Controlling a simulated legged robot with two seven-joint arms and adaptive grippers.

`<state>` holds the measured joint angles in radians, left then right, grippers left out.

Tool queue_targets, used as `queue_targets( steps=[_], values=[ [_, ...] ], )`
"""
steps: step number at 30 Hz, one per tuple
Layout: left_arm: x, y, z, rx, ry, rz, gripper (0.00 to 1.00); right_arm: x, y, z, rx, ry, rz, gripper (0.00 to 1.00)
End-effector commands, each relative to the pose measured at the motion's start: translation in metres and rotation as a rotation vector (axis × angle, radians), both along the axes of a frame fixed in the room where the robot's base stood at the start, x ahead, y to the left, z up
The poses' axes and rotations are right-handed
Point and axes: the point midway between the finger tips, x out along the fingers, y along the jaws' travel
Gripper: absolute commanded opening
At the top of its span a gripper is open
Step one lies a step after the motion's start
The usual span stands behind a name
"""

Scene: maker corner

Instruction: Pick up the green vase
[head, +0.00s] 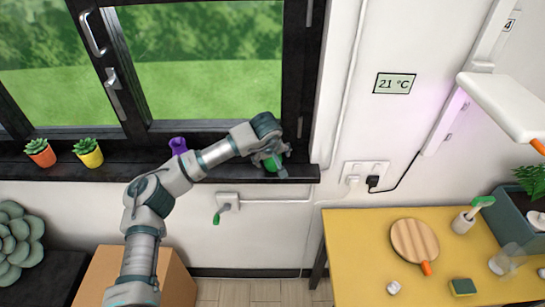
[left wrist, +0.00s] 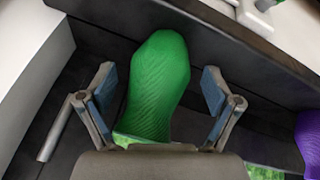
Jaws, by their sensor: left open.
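The green vase (head: 272,163) is on the dark window sill at its right end, partly hidden by my left gripper (head: 271,160) in the head view. In the left wrist view the vase (left wrist: 158,85) has a ribbed green surface and sits between the two fingers of the left gripper (left wrist: 158,92). The fingers are open, with a visible gap on each side of the vase. My right gripper is not in either view.
A purple vase (head: 178,145) stands on the sill (head: 120,165) behind my left arm. Orange (head: 41,153) and yellow (head: 89,153) plant pots stand further left. A yellow table (head: 365,245) with a round wooden board (head: 414,241) is at the lower right.

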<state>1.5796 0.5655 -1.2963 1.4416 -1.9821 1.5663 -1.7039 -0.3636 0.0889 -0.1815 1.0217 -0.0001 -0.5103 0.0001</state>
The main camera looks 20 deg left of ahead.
Motion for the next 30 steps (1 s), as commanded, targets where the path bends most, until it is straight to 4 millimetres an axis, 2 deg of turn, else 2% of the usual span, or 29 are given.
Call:
queue_targets(
  steps=[3, 8, 11, 16, 26, 30],
  values=[
    [0.004, 0.001, -0.011, 0.0, 0.002, 0.0, 0.9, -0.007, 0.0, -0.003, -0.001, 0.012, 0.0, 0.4],
    [0.004, 0.001, -0.011, 0.0, 0.0, 0.0, 0.9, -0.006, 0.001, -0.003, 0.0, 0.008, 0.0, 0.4],
    [0.004, 0.001, -0.011, 0.0, 0.0, 0.0, 0.7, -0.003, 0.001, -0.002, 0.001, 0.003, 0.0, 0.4],
    [0.004, 0.001, -0.011, -0.001, 0.001, 0.001, 0.28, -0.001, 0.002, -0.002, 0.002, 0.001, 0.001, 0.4],
    [0.004, 0.001, -0.009, 0.0, 0.0, 0.001, 0.26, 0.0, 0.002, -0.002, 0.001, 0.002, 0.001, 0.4],
    [0.005, 0.0, -0.001, 0.0, -0.002, 0.001, 0.26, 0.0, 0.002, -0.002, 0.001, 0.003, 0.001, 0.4]
  ],
)
